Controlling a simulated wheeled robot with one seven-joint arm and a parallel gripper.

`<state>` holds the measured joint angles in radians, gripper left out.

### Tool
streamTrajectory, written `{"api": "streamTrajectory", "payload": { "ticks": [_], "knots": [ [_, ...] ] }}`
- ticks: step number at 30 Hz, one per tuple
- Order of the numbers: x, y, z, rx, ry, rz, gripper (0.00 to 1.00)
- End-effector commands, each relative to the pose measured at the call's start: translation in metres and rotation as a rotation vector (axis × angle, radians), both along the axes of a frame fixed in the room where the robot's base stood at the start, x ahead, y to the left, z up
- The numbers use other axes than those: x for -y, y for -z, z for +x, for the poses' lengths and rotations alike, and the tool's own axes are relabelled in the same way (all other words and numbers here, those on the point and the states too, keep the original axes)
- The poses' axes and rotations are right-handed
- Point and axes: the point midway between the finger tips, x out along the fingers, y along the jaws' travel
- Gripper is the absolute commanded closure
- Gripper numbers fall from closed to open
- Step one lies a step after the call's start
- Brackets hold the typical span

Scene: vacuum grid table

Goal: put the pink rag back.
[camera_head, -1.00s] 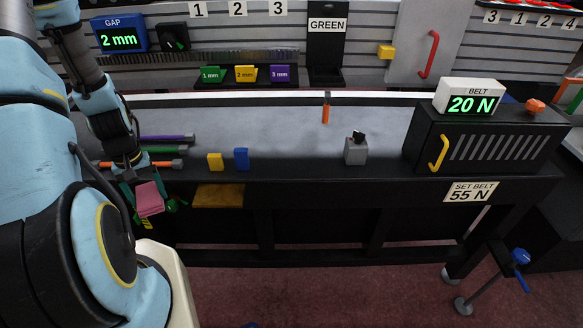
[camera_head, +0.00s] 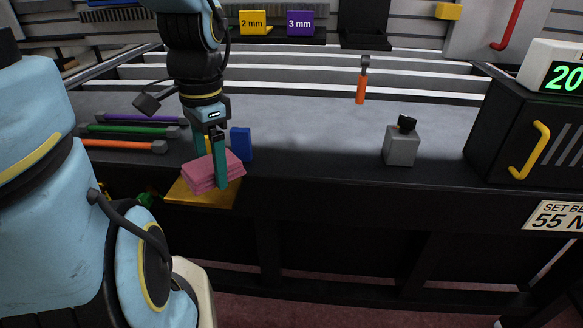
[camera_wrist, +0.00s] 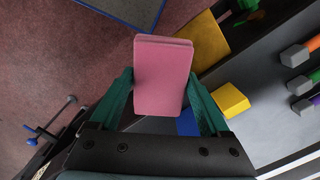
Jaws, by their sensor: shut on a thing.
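My gripper (camera_head: 213,165) is shut on the folded pink rag (camera_head: 203,178). In the wrist view the rag (camera_wrist: 163,75) sits between the two green fingers (camera_wrist: 160,100). In the head view the rag is at the table's front edge, over or just above a flat mustard-yellow pad (camera_head: 205,197) that sticks out from that edge. In the wrist view the yellow pad (camera_wrist: 203,48) shows beside the rag and partly behind it. I cannot tell whether the rag touches the pad.
A blue block (camera_head: 241,144) stands close right of my gripper, and a yellow block (camera_wrist: 231,99) beside it. Purple, green and orange handled tools (camera_head: 125,146) lie to the left. A grey block with a black knob (camera_head: 400,147) and an orange-handled tool (camera_head: 361,83) stand farther right. The middle tabletop is clear.

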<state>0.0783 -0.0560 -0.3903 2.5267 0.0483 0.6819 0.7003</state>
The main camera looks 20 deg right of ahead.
Motion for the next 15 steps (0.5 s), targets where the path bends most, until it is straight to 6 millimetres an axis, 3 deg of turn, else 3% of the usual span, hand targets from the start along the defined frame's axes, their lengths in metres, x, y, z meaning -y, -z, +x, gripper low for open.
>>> {"api": "streamTrajectory", "payload": {
  "ticks": [15],
  "knots": [
    [0.028,-0.009,0.004,-0.008,0.017,0.003,0.90]
  ]
}}
